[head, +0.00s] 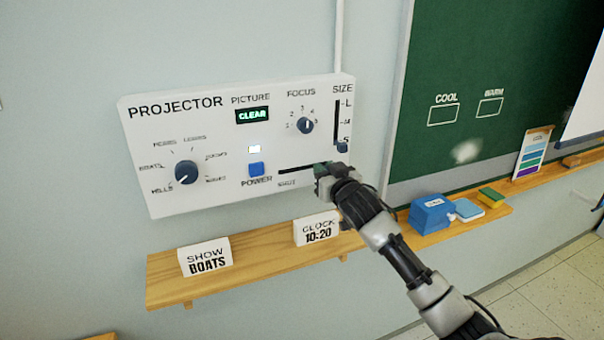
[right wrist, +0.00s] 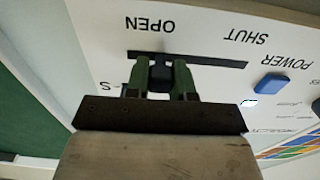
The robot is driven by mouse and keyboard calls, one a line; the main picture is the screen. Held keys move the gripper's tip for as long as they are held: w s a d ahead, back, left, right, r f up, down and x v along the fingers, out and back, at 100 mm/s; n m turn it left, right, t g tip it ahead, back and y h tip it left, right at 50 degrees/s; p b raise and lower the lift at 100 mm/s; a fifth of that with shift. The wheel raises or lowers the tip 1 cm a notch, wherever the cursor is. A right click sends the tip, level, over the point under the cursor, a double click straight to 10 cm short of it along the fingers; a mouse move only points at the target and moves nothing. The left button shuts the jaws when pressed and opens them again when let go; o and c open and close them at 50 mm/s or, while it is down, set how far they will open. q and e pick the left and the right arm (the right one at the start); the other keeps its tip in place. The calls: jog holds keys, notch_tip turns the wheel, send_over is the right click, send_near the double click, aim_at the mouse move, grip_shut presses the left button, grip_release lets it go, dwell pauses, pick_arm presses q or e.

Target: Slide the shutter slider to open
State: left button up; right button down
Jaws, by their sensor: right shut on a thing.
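The shutter slider (right wrist: 160,77) is a small dark knob on a black horizontal slot in the white projector panel (head: 225,105). In the right wrist view, which is upside down, the knob sits between the two green fingers of my right gripper (right wrist: 161,72). It is near the slot's end by the word OPEN, away from SHUT. In the head view my right gripper (head: 320,180) covers the right end of the slot (head: 295,169) and hides the knob and the OPEN label. My left gripper is in neither view.
A blue power button (head: 256,169) and a dial (head: 186,172) are left of the slot. The size slider (head: 342,147) is above my gripper. A wooden shelf (head: 265,245) below holds SHOW BOATS (head: 205,257) and CLOCK (head: 317,229) signs. A blue box (head: 431,214) stands right.

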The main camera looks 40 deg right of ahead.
jog(key=shift+s+d, duration=0.2)
jog(key=shift+d, duration=0.6)
jog(key=c, duration=1.3)
grip_release()
jog(key=shift+d, duration=0.1)
jog(key=o, duration=0.3)
jog(key=shift+d, duration=0.2)
jog(key=shift+o, duration=0.2)
jog(key=shift+s+a, duration=0.1)
jog(key=shift+a, duration=0.05)
